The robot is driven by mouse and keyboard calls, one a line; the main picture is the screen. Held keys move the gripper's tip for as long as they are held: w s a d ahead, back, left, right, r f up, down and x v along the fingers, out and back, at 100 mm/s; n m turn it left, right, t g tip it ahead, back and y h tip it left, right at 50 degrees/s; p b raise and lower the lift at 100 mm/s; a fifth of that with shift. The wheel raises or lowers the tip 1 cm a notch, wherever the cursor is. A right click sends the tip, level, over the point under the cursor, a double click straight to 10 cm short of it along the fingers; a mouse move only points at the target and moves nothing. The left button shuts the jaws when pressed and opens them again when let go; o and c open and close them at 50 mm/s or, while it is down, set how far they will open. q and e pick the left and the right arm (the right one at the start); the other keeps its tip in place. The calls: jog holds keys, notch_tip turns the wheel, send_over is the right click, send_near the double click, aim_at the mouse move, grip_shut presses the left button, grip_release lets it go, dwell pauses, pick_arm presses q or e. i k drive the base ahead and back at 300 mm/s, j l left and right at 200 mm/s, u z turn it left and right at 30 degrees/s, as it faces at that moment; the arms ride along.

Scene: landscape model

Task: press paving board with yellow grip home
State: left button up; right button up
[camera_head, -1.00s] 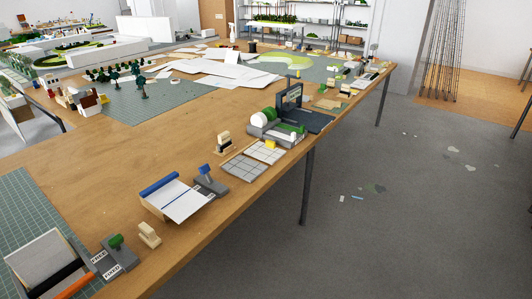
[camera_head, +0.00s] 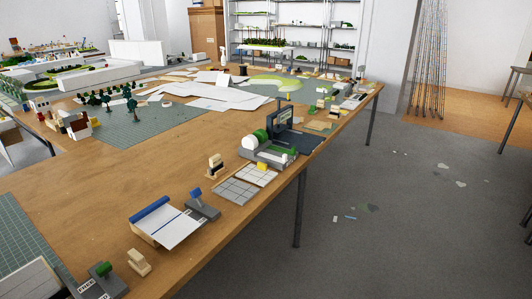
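The paving board (camera_head: 256,176) is a pale tiled panel lying near the table's right edge, with a small yellow grip (camera_head: 262,166) on its far side. It adjoins a greyer tiled panel (camera_head: 236,191) on its near left side. Whether the board is fully seated or slightly raised is too small to tell. Neither of my grippers is in view.
A grey device with a green knob (camera_head: 261,136) and a dark upright frame (camera_head: 279,118) stand just beyond the board. A cream block (camera_head: 215,165) and a blue-knobbed grey stand (camera_head: 199,204) are nearer left. Bare wooden tabletop (camera_head: 120,190) lies left.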

aim_at(258, 175)
jog(key=i+l, duration=0.25)
jog(key=i, duration=0.25)
jog(key=i+l+z, duration=0.15)
jog(key=i+l, duration=0.15)
jog(key=i, duration=0.2)
